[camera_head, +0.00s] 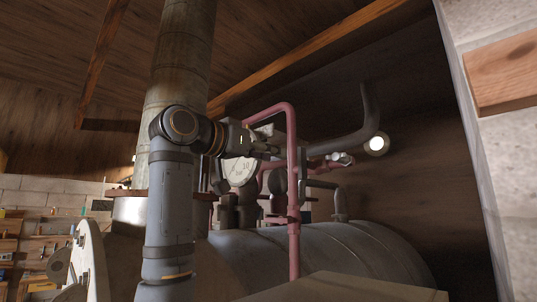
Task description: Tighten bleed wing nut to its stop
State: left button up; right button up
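My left gripper (268,140) is raised in front of the pipework, level with the top of a round white dial gauge (242,170). Its fingers are small and dark and overlap the pink-red pipe (291,185), so I cannot tell if they are open, shut or touching anything. A small silver fitting (342,158) sits at the right end of a pink-red branch pipe, apart from the gripper. It may be the bleed wing nut, but its shape is too small to be sure. No other wing nut can be made out. My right gripper is not in view.
A large grey boiler drum (350,250) lies below the pipes. A tall flue (182,65) rises behind my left arm. A thick dark curved pipe (350,130) and a bright round lamp (376,144) are at the right. A pale wall (495,130) bounds the far right.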

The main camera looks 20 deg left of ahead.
aim_at(340, 158)
jog(key=k+j, duration=0.25)
jog(key=k, duration=0.2)
jog(key=k+j, duration=0.25)
jog(key=k, duration=0.25)
jog(key=k+j, duration=0.25)
jog(key=k, duration=0.2)
